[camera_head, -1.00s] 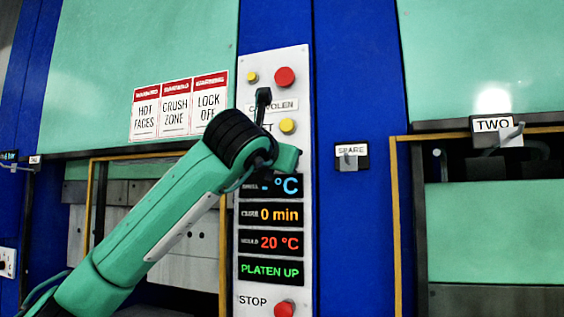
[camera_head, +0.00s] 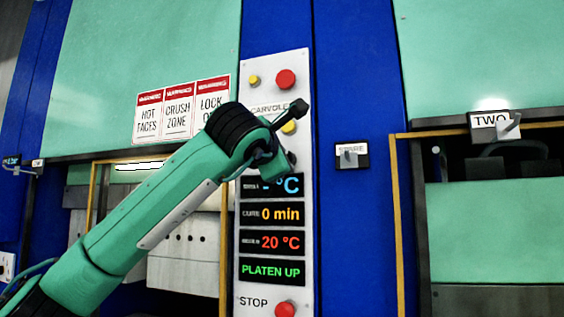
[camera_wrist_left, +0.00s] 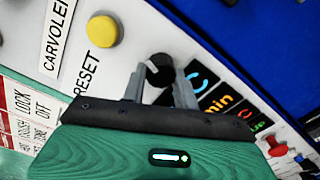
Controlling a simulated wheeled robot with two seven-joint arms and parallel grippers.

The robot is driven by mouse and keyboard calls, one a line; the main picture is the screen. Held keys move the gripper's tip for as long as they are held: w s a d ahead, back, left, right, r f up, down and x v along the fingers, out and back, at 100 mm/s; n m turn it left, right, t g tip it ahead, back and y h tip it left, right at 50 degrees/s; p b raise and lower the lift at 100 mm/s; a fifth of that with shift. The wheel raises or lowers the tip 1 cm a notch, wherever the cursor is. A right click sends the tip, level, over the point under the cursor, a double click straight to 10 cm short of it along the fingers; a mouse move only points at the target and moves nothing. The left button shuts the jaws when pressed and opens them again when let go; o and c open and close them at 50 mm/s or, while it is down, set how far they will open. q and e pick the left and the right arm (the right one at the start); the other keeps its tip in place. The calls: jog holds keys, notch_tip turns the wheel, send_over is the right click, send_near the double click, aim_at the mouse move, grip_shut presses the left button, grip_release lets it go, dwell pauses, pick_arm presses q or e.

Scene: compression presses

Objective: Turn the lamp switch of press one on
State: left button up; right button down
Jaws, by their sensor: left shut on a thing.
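Press one's white control panel (camera_head: 275,298) stands in the middle of the head view. In the left wrist view a round black knob (camera_wrist_left: 158,68) with a white pointer mark sits on this panel, between the yellow reset button (camera_wrist_left: 103,31) and the displays. My left gripper (camera_wrist_left: 158,78) is shut on this knob, one finger on each side. In the head view my left wrist (camera_head: 255,150) covers the panel's middle and mostly hides the fingers and knob. A bright white strip lamp (camera_head: 140,165) is lit inside the press opening at left. My right gripper is not in view.
Red buttons sit at the panel's top (camera_head: 285,79) and bottom, beside STOP (camera_head: 285,308). The displays read 0 min, 20 °C and PLATEN UP (camera_head: 271,271). A SPARE switch (camera_head: 350,155) and press TWO's switch (camera_head: 508,127) lie to the right.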

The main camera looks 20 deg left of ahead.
pick_arm(q)
jog(key=shift+m, duration=1)
jog(key=o, duration=1)
jog(key=s+b, duration=0.3)
jog(key=s, duration=0.4)
jog(key=s+b, duration=0.3)
jog(key=s, duration=0.4)
jog(key=shift+a, duration=0.2)
